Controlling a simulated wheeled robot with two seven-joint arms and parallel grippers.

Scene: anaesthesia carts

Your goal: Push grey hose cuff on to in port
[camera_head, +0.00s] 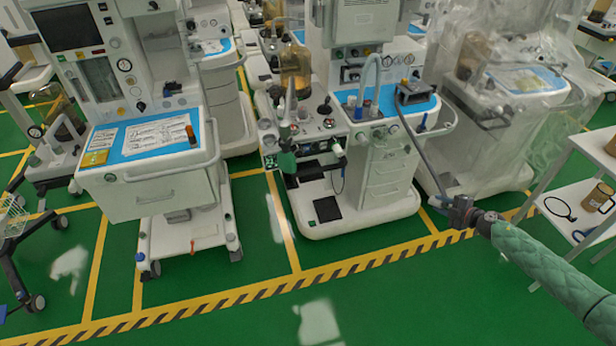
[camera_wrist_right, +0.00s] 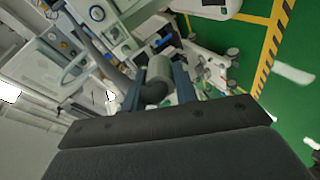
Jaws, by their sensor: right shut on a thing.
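My right gripper (camera_head: 460,211) is low in front of the middle anaesthesia cart, at its right side. It is shut on the end of a dark corrugated hose (camera_head: 422,152). In the right wrist view the grey hose cuff (camera_wrist_right: 159,69) sits between the two fingers of my right gripper (camera_wrist_right: 157,82), with the dark hose (camera_wrist_right: 117,76) bending away to the upper left. The hose runs up to a dark block on the cart's worktop. The middle cart (camera_head: 358,222) carries ports and knobs at its front left; I cannot tell which is the in port. My left gripper is not in view.
Another cart (camera_head: 160,190) stands at left. A plastic-covered cart (camera_head: 500,140) stands behind my right gripper. A white shelf trolley (camera_head: 575,190) is at the far right. The green floor (camera_head: 400,290) in front is open, with yellow and black striped lines.

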